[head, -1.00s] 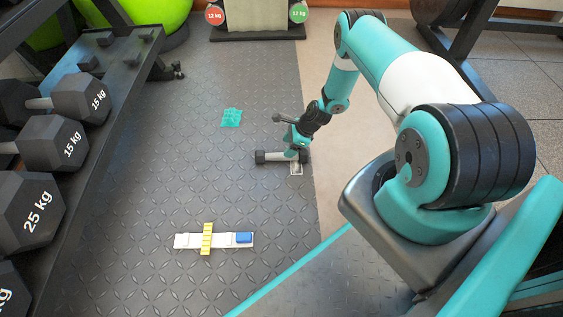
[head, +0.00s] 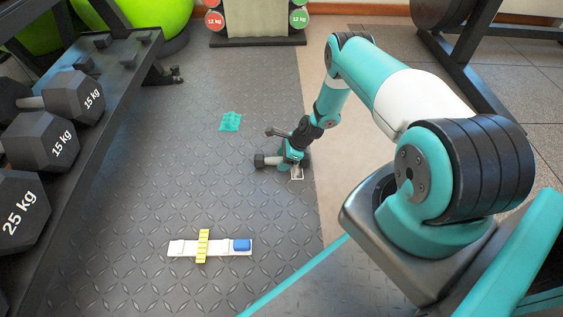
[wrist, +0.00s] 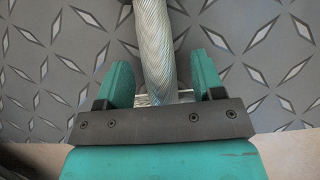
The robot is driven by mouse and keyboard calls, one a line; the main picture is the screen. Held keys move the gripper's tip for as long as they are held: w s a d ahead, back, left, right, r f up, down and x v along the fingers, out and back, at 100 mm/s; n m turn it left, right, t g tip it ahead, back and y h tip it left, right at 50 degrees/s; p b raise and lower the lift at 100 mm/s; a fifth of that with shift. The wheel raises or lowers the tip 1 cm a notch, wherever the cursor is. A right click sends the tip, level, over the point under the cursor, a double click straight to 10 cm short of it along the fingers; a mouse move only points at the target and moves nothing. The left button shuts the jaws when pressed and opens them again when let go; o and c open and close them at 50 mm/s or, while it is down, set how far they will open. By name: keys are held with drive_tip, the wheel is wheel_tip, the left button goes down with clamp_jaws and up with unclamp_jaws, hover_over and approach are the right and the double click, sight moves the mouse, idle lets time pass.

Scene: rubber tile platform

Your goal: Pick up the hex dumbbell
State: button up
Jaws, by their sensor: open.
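The small hex dumbbell (head: 261,160) lies on the dark rubber floor, with black ends and a grey handle. My gripper (head: 290,163) is down at it and covers much of it in the head view. In the wrist view the knurled metal handle (wrist: 155,45) runs between the two open teal fingers of my gripper (wrist: 158,82). Gaps show on both sides of the handle, so the fingers appear not to press on it. The dumbbell's ends are mostly outside the wrist view.
A white strip (head: 218,248) with a yellow crosspiece (head: 203,246) and a blue block (head: 242,245) lies nearer on the floor. A crumpled teal item (head: 230,122) lies beyond. A rack of large dumbbells (head: 50,140) stands at left. Floor around the small dumbbell is mostly clear.

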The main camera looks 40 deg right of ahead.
drive_tip(key=shift+f, duration=0.2)
clamp_jaws()
drive_tip(key=shift+r, duration=0.1)
drive_tip(key=shift+r, duration=0.1)
wheel_tip(320, 180, up, 20)
drive_tip(key=p, duration=1)
drive_tip(key=shift+p, duration=0.35)
drive_tip(key=shift+r, duration=0.1)
